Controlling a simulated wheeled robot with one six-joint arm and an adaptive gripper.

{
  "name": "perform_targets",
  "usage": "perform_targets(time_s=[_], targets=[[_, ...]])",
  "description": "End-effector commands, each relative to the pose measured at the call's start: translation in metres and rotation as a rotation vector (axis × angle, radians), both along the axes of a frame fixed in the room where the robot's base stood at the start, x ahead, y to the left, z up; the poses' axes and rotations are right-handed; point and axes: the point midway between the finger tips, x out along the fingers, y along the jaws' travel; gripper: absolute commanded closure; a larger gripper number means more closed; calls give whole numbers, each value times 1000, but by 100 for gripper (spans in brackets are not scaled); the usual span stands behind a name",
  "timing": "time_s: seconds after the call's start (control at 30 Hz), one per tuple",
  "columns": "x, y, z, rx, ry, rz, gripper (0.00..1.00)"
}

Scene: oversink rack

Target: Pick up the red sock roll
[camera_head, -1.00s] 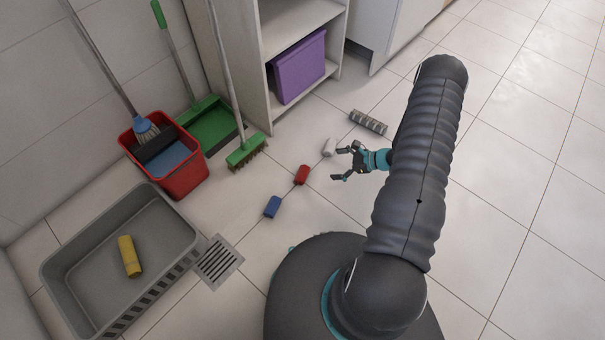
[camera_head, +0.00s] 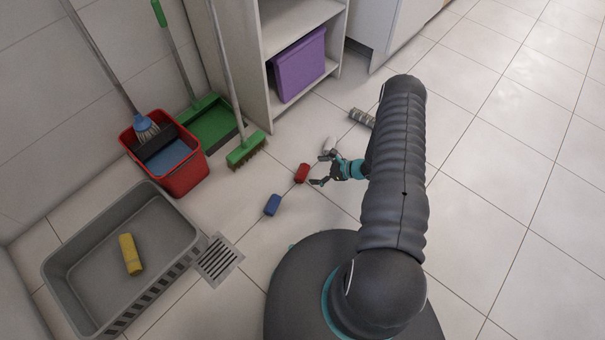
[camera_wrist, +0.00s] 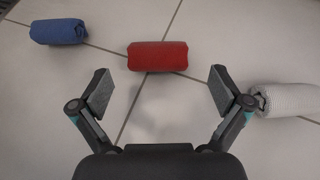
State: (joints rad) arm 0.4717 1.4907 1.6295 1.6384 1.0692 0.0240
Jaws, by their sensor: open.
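The red sock roll (camera_head: 302,173) lies on the tiled floor, between a blue roll and a white roll. In the wrist view the red sock roll (camera_wrist: 158,56) lies crosswise just beyond the fingertips, centred between them and not between the pads. My gripper (camera_head: 318,169) is open and empty, just right of the red roll in the head view. Both fingers of my gripper (camera_wrist: 159,88) show spread wide in the wrist view. The white roll (camera_wrist: 288,99) is close by the right finger; whether they touch I cannot tell.
The blue roll (camera_head: 272,205) lies lower left of the red one. A patterned grey roll (camera_head: 361,117) lies behind my arm. A grey basin (camera_head: 62,287) holds a yellow roll (camera_head: 130,254). A green broom (camera_head: 246,150), red bucket (camera_head: 187,181) and shelf stand beyond. A floor drain (camera_head: 219,259) is nearby.

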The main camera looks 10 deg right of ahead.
Motion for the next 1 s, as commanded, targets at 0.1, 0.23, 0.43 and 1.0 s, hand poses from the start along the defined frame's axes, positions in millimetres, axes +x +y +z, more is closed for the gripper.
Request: perform_targets(time_s=[0.1,0.23,0.43,1.0], targets=[[3,11,-5,1,2,4,0],[9,26,-14,0,1,5,0],[19,39,-23,1,1,2,0],[19,39,-23,0,0,1,41]])
